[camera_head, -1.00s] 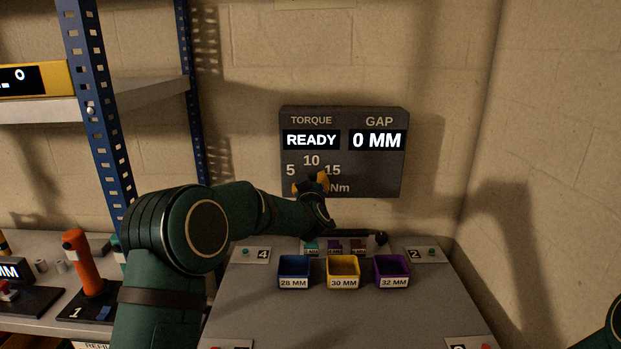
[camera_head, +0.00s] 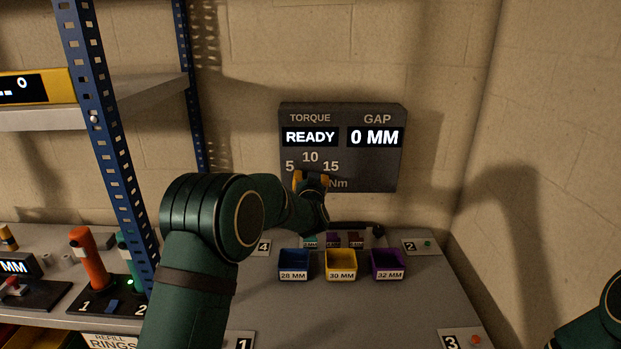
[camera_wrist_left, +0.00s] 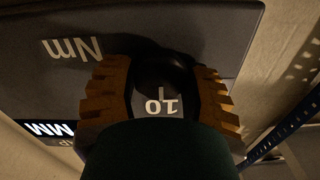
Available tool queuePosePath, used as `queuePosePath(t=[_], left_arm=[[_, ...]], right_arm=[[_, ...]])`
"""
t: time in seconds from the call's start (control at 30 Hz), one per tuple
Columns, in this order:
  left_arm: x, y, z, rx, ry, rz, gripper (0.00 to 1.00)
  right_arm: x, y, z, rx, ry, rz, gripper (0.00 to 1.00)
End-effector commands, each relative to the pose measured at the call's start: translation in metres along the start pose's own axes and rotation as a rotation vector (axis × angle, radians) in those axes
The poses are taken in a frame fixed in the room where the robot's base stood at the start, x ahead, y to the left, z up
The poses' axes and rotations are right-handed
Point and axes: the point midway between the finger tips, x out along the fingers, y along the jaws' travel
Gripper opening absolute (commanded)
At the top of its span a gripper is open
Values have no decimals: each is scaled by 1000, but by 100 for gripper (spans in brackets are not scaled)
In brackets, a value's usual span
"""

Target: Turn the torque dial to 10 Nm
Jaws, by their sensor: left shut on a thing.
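The dark torque dial (camera_wrist_left: 160,68) sits low on the grey display panel (camera_head: 385,165), below the scale numbers 5, 10 and 15. My left gripper (camera_wrist_left: 163,78) is at the dial, with one orange finger on each side of it, shut on it. The 10 mark (camera_wrist_left: 160,107) shows between the fingers in the left wrist view. In the head view my left gripper (camera_head: 312,181) hides most of the dial. The torque screen (camera_head: 310,137) reads READY. My right gripper is out of view.
Blue, yellow and purple bins (camera_head: 341,264) stand on the grey table below the panel. A dark bar (camera_head: 350,227) lies behind them. A blue shelf post (camera_head: 115,170) stands left of my left arm. An orange-red handle (camera_head: 88,257) stands at the left.

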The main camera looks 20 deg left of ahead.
Motion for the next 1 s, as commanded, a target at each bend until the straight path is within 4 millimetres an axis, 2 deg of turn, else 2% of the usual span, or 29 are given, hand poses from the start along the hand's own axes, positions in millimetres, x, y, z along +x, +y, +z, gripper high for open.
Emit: queuePosePath(t=[0.43,0.47,0.53,0.87,1.0], left_arm=[[0,0,0,10,1,0,13],[0,0,0,10,0,0,55],[0,0,0,10,0,0,79],[0,0,0,9,0,0,81],[-7,1,0,9,-1,1,81]], right_arm=[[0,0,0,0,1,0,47],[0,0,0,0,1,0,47],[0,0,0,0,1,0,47],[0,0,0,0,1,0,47],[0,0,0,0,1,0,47]])
